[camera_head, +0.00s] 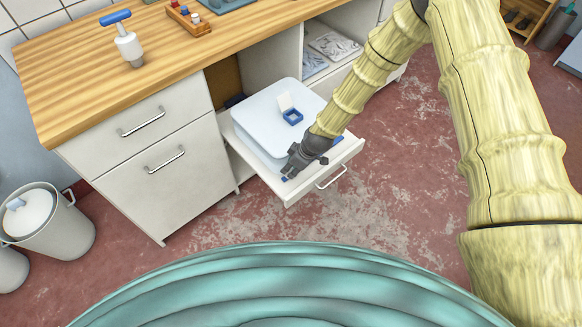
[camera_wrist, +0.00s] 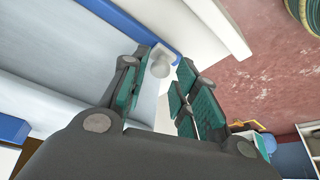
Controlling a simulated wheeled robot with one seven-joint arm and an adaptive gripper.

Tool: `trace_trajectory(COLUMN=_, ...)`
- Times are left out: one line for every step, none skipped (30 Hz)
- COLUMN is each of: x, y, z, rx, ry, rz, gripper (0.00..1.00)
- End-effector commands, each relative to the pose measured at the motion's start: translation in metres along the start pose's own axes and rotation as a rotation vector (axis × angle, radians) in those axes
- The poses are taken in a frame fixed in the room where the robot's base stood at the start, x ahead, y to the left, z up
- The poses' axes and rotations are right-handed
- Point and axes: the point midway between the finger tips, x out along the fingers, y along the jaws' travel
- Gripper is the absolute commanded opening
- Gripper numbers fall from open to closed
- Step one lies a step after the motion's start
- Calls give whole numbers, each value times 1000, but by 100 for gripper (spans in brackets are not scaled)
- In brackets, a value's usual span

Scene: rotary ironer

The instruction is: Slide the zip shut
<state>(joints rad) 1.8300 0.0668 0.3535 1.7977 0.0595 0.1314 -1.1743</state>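A white, pillow-like bag (camera_head: 270,118) lies in the pulled-out drawer (camera_head: 326,167) in the head view. A blue strip (camera_head: 338,141), seemingly its zip, runs along the drawer's front side and also shows in the wrist view (camera_wrist: 142,27). My gripper (camera_head: 289,172) is low over the front left end of this strip. In the wrist view my gripper's teal-padded fingers (camera_wrist: 162,78) stand apart, with a pale grey knob (camera_wrist: 161,63), perhaps the zip's pull, at their tips. White shows between the knob and the right finger; whether the left finger touches it is unclear.
A small open blue box (camera_head: 292,117) with a raised white lid sits on the bag. The wooden worktop (camera_head: 170,50) carries a blue-handled tool (camera_head: 127,42) and a small rack (camera_head: 188,18). A lidded bin (camera_head: 50,225) stands left. The red floor before the drawer is clear.

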Motion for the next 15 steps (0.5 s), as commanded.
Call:
trace_trajectory(x=3, y=0, z=0, rx=0, ry=0, rz=0, gripper=30)
trace_trajectory(x=5, y=0, z=0, rx=0, ry=0, rz=0, gripper=30)
trace_trajectory(x=6, y=0, z=0, rx=1, ry=0, rz=0, gripper=30)
trace_trajectory(x=7, y=0, z=0, rx=1, ry=0, rz=0, gripper=30)
trace_trajectory(x=8, y=0, z=0, rx=1, ry=0, rz=0, gripper=30)
trace_trajectory(x=9, y=0, z=0, rx=1, ry=0, rz=0, gripper=30)
trace_trajectory(x=9, y=0, z=0, rx=1, ry=0, rz=0, gripper=30)
trace_trajectory(x=10, y=0, z=0, rx=1, ry=0, rz=0, gripper=30)
trace_trajectory(x=10, y=0, z=0, rx=1, ry=0, rz=0, gripper=30)
trace_trajectory(x=10, y=0, z=0, rx=1, ry=0, rz=0, gripper=30)
trace_trajectory(x=10, y=0, z=0, rx=1, ry=0, rz=0, gripper=30)
trace_trajectory(x=10, y=0, z=0, rx=1, ry=0, rz=0, gripper=30)
trace_trajectory(x=10, y=0, z=0, rx=1, ry=0, rz=0, gripper=30)
trace_trajectory(x=10, y=0, z=0, rx=1, ry=0, rz=0, gripper=30)
trace_trajectory(x=10, y=0, z=0, rx=1, ry=0, rz=0, gripper=24)
